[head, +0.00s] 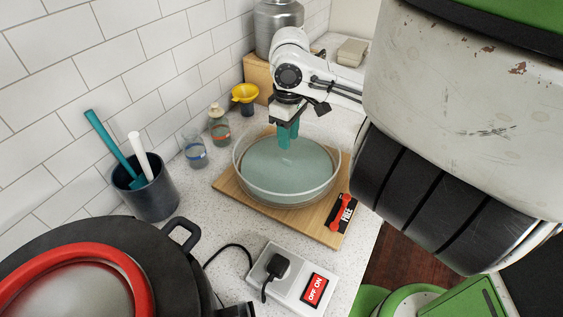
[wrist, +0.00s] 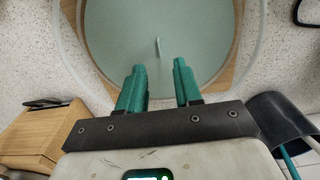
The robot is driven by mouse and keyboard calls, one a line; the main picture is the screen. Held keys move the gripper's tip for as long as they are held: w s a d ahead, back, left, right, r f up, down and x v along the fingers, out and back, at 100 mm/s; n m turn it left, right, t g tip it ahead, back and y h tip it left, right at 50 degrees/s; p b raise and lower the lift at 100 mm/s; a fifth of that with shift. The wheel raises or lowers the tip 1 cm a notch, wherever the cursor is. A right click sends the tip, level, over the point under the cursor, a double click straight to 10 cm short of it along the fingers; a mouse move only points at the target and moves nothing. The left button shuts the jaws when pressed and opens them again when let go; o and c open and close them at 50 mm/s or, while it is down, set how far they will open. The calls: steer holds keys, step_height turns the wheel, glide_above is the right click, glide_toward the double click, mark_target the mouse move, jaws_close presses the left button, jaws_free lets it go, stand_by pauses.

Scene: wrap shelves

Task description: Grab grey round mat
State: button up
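A grey-green round disc (head: 290,168), which looks like the grey round mat, lies inside a clear round dish (head: 240,178) on a wooden board (head: 228,189). The disc also shows in the wrist view (wrist: 120,35), with a small pale upright tab (wrist: 158,47) near its middle. My gripper (head: 288,141) is over the disc, with its green fingers pointing down. In the wrist view my gripper (wrist: 159,75) has its fingers apart with nothing between them. I cannot tell whether the fingertips touch the disc.
Left of the board stand small jars (head: 196,152) and a dark utensil cup (head: 146,190). A yellow funnel (head: 245,94) is behind. A power switch box (head: 294,279) and a large dark pot (head: 180,270) are in front.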

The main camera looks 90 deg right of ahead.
mark_target(287, 156)
steer(key=f, duration=0.4)
steer(key=f+p, duration=0.1)
steer(key=f, duration=0.3)
steer(key=shift+w+d, duration=0.15)
steer(key=shift+d, duration=0.05)
steer(key=shift+c, duration=0.4)
jaws_close()
